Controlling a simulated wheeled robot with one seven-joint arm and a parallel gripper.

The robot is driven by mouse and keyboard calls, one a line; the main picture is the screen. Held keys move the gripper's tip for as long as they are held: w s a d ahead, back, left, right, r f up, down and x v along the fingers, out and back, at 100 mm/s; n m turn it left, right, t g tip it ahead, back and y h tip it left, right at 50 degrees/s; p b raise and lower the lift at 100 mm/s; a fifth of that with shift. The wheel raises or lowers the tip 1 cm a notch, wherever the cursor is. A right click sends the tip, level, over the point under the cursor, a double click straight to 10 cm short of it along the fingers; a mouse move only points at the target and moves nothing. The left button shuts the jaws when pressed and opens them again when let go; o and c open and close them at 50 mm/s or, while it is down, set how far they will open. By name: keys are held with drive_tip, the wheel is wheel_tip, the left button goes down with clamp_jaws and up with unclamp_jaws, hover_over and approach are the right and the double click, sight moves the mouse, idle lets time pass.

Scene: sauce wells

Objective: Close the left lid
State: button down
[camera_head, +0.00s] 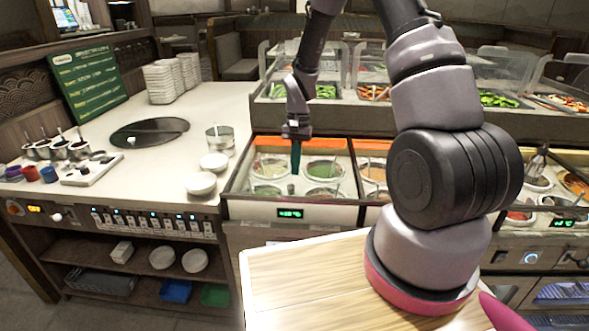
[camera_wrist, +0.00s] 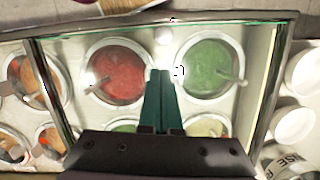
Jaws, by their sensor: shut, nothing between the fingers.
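My gripper (camera_head: 294,172) points down over the left sauce well unit (camera_head: 315,213), with its dark green fingers together and empty. In the wrist view the fingers (camera_wrist: 161,88) lie between a round well of red sauce (camera_wrist: 118,75) and one of green sauce (camera_wrist: 208,68). Two more wells are partly hidden behind the gripper body. A dark frame (camera_wrist: 275,75) with clear-looking sides surrounds this unit. I cannot clearly make out the left lid's panel or how far open it is, nor whether the fingers touch anything.
A neighbouring unit (camera_head: 371,172) with more wells adjoins on the right, partly behind my arm. A raised salad bar (camera_head: 350,117) runs behind. A wooden board (camera_head: 300,285) lies in front.

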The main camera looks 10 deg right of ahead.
drive_tip(key=shift+w+d+r, duration=0.3)
drive_tip(key=shift+w+r, duration=0.5)
drive_tip(key=shift+r, duration=0.1)
drive_tip(key=s+d+r+t, duration=0.2)
drive_tip(key=s+r, duration=0.1)
drive_tip(key=r, duration=1)
drive_tip(key=s+d+r+t, duration=0.2)
drive_tip(key=s+r, duration=0.2)
drive_tip(key=r, duration=0.9)
drive_tip(key=s+d+r+t, duration=0.1)
drive_tip(key=s+r+t, duration=0.1)
drive_tip(key=s+r, duration=0.2)
drive_tip(key=s+d+r+n+t+y, duration=0.1)
drive_tip(key=s+r+t, duration=0.2)
drive_tip(key=s, duration=0.6)
wheel_tip(320, 180, up, 2)
drive_tip(key=shift+s, duration=0.25)
